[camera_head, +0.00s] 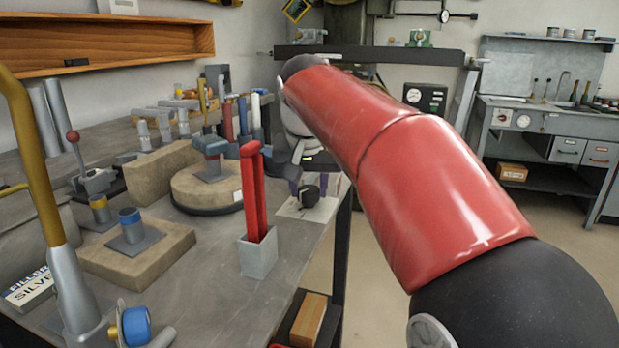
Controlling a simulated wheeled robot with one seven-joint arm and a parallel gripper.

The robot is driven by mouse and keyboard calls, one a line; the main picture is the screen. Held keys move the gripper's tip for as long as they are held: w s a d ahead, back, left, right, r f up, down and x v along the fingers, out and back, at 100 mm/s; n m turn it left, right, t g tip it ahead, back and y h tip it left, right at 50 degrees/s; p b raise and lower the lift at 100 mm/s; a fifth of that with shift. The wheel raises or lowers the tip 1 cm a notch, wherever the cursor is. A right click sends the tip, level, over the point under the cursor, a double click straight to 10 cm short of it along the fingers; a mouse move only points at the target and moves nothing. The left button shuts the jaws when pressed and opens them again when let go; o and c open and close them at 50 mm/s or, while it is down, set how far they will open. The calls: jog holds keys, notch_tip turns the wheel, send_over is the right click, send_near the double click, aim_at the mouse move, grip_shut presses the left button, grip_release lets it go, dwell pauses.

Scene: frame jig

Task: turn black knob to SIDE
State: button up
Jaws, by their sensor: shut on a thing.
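The black knob (309,196) sits on a pale plate (326,211) at the right edge of the grey workbench. My gripper (309,186) reaches down to it at the far end of my red arm, with its purple fingers on either side of the knob. It is shut on the knob. The knob is small and partly hidden by the gripper, so its pointing direction cannot be made out. No SIDE marking is readable on the plate.
A grey holder (258,254) with two tall red handles stands left of the knob, nearer the camera. A round tan block (208,188) lies behind it. Colored upright tools (243,116) stand farther back. Open floor lies right of the bench.

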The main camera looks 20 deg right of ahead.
jog(key=m+h, duration=0.1)
jog(key=m, duration=0.2)
jog(key=m+g+h+p, duration=0.1)
jog(key=m, duration=0.2)
jog(key=shift+w+a, duration=0.15)
jog(key=shift+a, duration=0.05)
jog(key=m+g, duration=0.1)
jog(key=m, duration=0.2)
jog(key=m+g+h, duration=0.1)
jog(key=m, duration=0.2)
jog(key=shift+w, duration=0.1)
dwell(0.4)
jog(key=o, duration=1)
jog(key=shift+v, duration=3.9)
jog(key=shift+w+a, duration=0.1)
